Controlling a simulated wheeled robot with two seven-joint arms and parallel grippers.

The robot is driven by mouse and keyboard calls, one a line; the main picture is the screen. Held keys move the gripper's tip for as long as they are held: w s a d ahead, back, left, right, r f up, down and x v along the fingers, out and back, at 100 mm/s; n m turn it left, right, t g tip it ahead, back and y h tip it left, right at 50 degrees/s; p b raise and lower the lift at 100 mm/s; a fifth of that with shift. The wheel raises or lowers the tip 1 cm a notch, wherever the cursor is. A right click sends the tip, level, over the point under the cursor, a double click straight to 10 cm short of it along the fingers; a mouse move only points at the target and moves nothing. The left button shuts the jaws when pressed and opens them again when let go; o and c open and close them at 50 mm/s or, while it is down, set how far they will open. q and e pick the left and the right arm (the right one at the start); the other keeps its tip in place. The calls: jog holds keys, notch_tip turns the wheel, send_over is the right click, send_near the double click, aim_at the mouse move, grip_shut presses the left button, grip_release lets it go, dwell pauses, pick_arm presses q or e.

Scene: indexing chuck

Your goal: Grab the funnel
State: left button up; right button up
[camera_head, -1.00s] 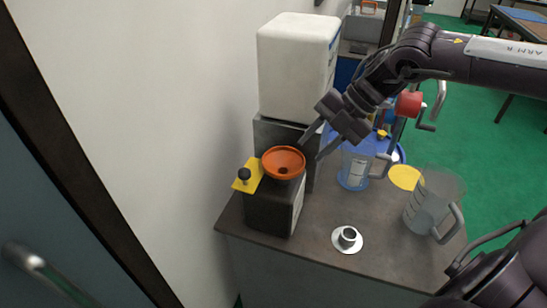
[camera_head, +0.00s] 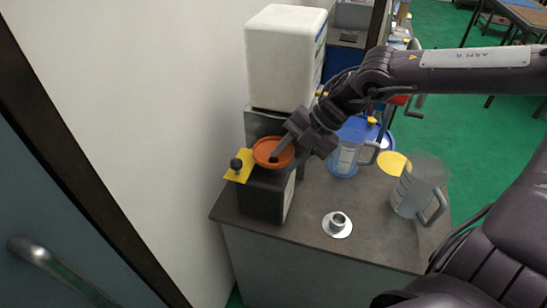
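The orange funnel (camera_head: 262,148) sits upright on top of a dark box (camera_head: 262,200) at the left of the bench. My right gripper (camera_head: 285,165) reaches in from the right and is over the funnel's right side. One finger points down inside the funnel's bowl; the other is just outside its right rim. The fingers are apart with the rim between them, and I cannot see contact. My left gripper is not in view.
A white tank (camera_head: 284,60) stands behind the box. A yellow plate with a black knob (camera_head: 237,166) is left of the funnel. A blue-based jug (camera_head: 345,160), a clear jug (camera_head: 415,190) and a metal flanged piece (camera_head: 337,224) stand to the right. The bench front is clear.

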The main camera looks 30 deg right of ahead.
jog(key=c, duration=0.5)
jog(key=shift+s, duration=0.1)
grip_shut()
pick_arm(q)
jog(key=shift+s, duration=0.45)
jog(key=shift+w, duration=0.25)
pick_arm(e)
jog(key=shift+s+f, duration=0.1)
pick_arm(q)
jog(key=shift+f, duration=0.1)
